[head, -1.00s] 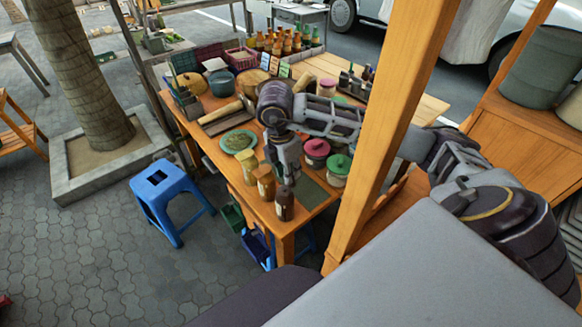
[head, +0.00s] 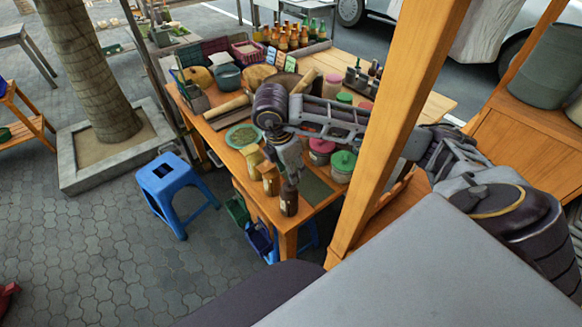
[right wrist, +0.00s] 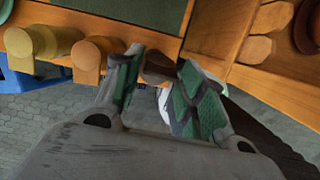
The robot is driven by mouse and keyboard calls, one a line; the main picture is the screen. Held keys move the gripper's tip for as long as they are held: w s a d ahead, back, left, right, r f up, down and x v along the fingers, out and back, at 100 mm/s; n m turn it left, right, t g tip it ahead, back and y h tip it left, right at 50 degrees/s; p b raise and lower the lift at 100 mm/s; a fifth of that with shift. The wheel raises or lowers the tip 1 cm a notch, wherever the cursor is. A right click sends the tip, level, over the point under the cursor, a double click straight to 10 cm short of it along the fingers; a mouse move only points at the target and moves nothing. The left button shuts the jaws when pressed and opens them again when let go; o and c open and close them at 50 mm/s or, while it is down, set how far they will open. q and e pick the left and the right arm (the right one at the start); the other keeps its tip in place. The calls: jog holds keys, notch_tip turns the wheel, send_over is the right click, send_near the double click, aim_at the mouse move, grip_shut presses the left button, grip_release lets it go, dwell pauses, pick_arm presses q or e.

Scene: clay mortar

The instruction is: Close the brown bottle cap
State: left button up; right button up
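The brown bottle (head: 289,203) stands upright at the near corner of the wooden table, at the end of a row of bottles. My right gripper (head: 291,180) points down at its top and hides its cap in the head view. In the right wrist view my right gripper (right wrist: 160,72) has its two green-padded fingers apart, with the brown top (right wrist: 158,66) between the tips. Whether the fingers press on it, and whether the cap is open, I cannot tell. My left gripper is not in view.
A yellow bottle (head: 252,160) and an orange-brown bottle (head: 270,180) stand beside the brown one. Jars with a pink lid (head: 321,146) and a green lid (head: 343,161) are to the right. A wooden post (head: 400,115) rises near my right arm. A blue stool (head: 172,188) stands left.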

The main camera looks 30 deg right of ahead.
jog(key=shift+r, duration=0.2)
dwell(0.4)
jog(key=v, duration=1.1)
jog(key=shift+r, duration=0.25)
dwell(1.2)
jog(key=shift+a, duration=0.1)
